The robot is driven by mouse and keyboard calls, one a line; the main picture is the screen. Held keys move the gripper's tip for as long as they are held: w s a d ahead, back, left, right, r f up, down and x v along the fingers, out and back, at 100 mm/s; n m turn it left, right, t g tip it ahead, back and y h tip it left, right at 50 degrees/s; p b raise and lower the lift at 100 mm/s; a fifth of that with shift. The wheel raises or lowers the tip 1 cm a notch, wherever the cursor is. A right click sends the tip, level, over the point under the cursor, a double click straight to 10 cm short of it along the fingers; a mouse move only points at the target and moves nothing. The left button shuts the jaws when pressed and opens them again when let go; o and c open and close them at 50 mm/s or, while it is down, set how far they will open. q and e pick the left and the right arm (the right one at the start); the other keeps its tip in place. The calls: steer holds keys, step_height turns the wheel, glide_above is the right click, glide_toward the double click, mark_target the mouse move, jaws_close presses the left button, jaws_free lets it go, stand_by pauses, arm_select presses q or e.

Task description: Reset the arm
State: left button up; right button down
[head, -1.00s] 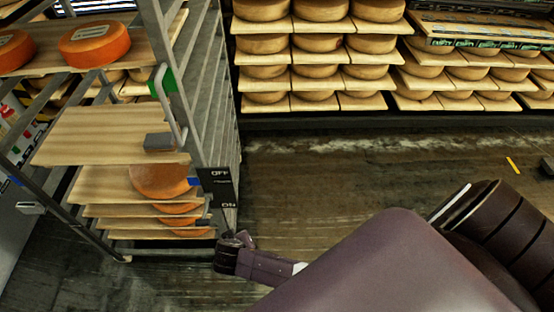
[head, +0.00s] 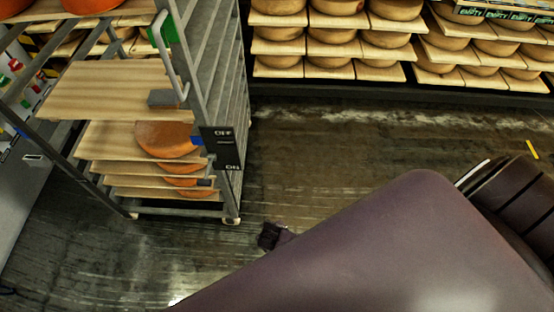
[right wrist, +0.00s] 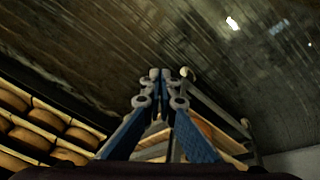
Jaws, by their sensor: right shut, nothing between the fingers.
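My right gripper (right wrist: 160,76) is in the right wrist view, its two blue fingers meeting at the tips with nothing between them. It points over the dark floor, with a rack beyond it. In the head view my purple right arm (head: 400,250) covers the lower right. A small dark end part of an arm (head: 271,236) shows past its edge, over the floor just right of the rack's foot; most of it is hidden. My left gripper is in neither view.
A metal rack (head: 222,130) with wooden boards and orange cheese wheels (head: 166,139) stands at the left. Long shelves of cheese wheels (head: 332,35) line the back. The dark floor (head: 330,150) between them is clear.

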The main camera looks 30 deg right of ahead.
steer(key=shift+s+d+f, duration=0.15)
steer(key=shift+s+f, duration=0.15)
stand_by(0.5)
steer(key=s+d+f, duration=0.2)
steer(key=s+f, duration=0.2)
steer(key=s, duration=0.5)
steer(key=s+d+f+n+g+y, duration=0.1)
steer(key=s+f, duration=0.3)
steer(key=s, duration=0.5)
steer(key=s+d+f+g, duration=0.1)
steer(key=s+d+f, duration=0.2)
steer(key=s, duration=0.7)
steer(key=shift+f+y, duration=0.4)
steer(key=shift+f, duration=0.3)
